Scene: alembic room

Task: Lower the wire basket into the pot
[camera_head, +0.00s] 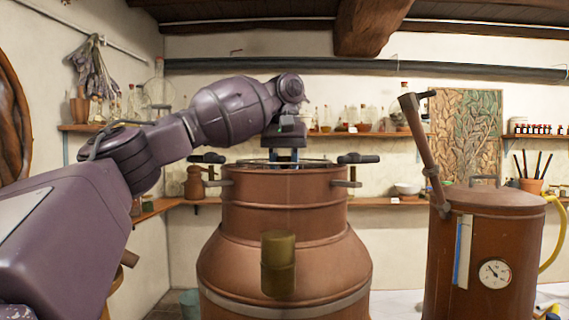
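The large copper pot (283,205) stands in the middle, with a wide belly and a narrower neck. A thin dark wire rim (318,162), which looks like the top of the wire basket, shows at the pot's mouth; the rest of the basket is hidden by the pot wall. My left arm reaches in from the left, and my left gripper (286,156) points down over the pot's mouth. Its fingertips are partly hidden behind the front rim, so I cannot tell whether they grip the basket. My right gripper is not in view.
Dark-handled clamps (207,158) (358,158) stick out at both sides of the pot's rim. Shelves with bottles line the back wall.

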